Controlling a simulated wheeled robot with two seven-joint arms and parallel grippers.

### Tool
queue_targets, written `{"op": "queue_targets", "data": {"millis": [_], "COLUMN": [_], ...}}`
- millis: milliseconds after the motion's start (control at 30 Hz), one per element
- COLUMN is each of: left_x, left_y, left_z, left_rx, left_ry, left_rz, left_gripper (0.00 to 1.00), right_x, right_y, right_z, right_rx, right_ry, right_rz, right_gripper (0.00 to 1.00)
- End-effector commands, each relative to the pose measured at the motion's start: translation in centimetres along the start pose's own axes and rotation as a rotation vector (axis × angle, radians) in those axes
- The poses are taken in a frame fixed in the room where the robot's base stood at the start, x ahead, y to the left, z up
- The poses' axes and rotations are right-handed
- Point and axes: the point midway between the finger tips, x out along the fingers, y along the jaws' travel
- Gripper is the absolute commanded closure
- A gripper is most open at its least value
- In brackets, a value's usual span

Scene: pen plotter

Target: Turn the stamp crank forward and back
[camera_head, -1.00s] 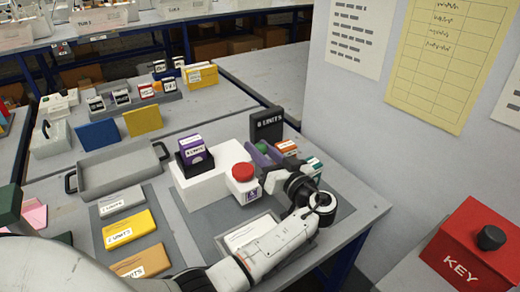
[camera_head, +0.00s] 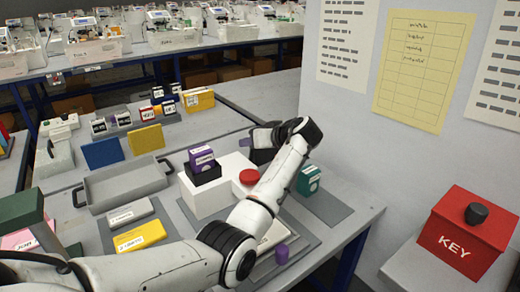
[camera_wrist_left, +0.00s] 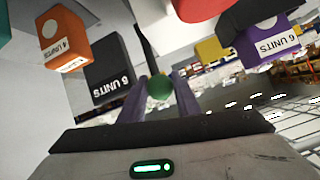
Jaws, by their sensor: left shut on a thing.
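The white stamp machine (camera_head: 205,200) has a round red top (camera_head: 249,176) and a dark holder with a purple box (camera_head: 202,157). My left arm reaches across in front of the machine, and my left gripper (camera_head: 249,143) is at its far right side. In the left wrist view my left gripper (camera_wrist_left: 160,92) has its purple fingers shut on the crank's green ball knob (camera_wrist_left: 160,87). A dark rod (camera_wrist_left: 147,48) shows beyond the knob. In the head view the knob and crank are hidden by the gripper. My right gripper is not in view.
A teal box (camera_head: 308,180) stands right of my arm. Black (camera_wrist_left: 112,72) and orange (camera_wrist_left: 64,40) unit boxes are close to the fingers. A purple cylinder (camera_head: 281,254) stands near the front mat. A grey tray (camera_head: 125,185) is left; a red KEY box (camera_head: 468,232) is right.

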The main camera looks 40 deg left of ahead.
Motion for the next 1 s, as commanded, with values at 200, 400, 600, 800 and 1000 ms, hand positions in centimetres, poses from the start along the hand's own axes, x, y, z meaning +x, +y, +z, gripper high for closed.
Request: {"op": "queue_targets", "data": {"millis": [200, 400, 600, 800, 1000], "left_x": [2.0, 3.7, 5.4, 6.5, 7.2], "left_y": [-0.8, -1.1, -1.4, -1.7, -1.8], "left_z": [-2.2, -2.7, -2.5, -2.4, -2.2], "left_rx": [-0.012, -0.009, -0.005, -0.003, -0.003], "left_ry": [-0.058, -0.240, -0.230, -0.228, -0.228], "left_rz": [0.014, 0.064, 0.061, 0.060, 0.061], "left_gripper": [1.00, 1.00, 1.00, 1.00, 1.00], "right_x": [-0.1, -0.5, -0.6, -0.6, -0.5], "right_y": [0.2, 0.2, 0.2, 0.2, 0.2], "right_z": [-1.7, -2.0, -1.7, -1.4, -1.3], "right_rx": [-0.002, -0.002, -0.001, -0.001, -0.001], "right_ry": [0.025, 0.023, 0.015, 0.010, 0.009], "right_rz": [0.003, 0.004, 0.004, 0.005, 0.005], "right_gripper": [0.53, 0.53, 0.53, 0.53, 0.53]}}
